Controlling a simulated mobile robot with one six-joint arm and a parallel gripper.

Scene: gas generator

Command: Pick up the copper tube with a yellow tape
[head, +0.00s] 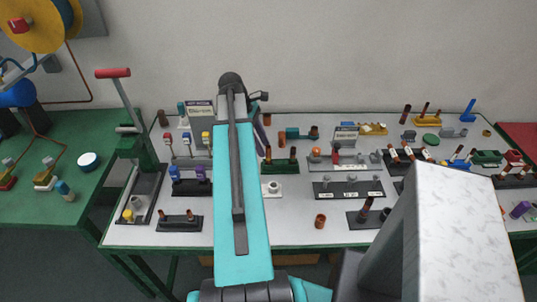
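I cannot make out yellow tape on any copper tube at this size. Several brown copper-coloured tubes stand on the grey table (290,232). A pair stands in a green holder (280,167) right of my arm, and a pair in a black holder (180,224) at the front left. Dark tubes (366,205) stand in a holder at the front right. Tubes with pale bands (394,154) lean in a rack farther right. A short copper ring (320,221) sits alone near the front edge.
A red-handled lever (114,73) rises at the left. A green table (60,200) with a white round cap (88,161) adjoins there. A white marbled block (450,230) covers the front right. Small label signs (200,108) stand along the back. Free surface lies around the copper ring.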

